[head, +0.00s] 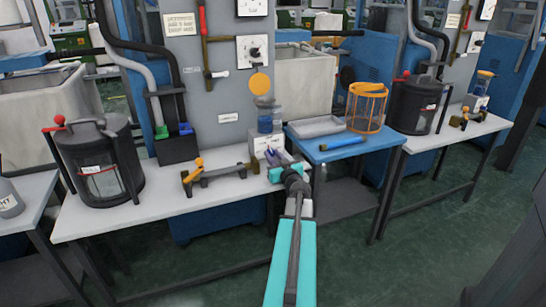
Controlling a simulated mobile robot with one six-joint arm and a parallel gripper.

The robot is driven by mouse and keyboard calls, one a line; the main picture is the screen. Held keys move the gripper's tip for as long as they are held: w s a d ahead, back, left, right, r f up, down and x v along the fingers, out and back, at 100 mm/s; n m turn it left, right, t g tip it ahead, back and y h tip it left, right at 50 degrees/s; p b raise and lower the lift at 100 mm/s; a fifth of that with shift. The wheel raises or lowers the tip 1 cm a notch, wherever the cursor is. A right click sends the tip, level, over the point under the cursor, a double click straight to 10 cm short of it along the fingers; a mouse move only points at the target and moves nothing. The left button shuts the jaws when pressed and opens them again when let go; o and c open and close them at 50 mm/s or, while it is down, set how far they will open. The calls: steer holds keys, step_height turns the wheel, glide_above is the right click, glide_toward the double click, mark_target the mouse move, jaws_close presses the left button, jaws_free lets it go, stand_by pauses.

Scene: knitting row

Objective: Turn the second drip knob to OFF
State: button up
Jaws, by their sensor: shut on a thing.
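A drip unit (265,143) stands at the right end of the middle white table: a pale box with a clear jar of blue liquid (265,121) and a round orange disc above it. My gripper (273,156) is at the lower front of this box, shut on its small drip knob. The fingers hide the knob, so its setting cannot be read. A similar drip unit (481,93) with a blue jar stands on the far right table, away from my gripper.
A dark lidded canister (100,170) and an orange-handled bracket (213,174) are on the middle table (150,208).

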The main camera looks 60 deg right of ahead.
steer(key=shift+n+p, duration=0.3)
steer(key=shift+n, duration=0.5)
steer(key=o, duration=1)
steer(key=shift+o, duration=0.2)
steer(key=shift+s+a, duration=0.1)
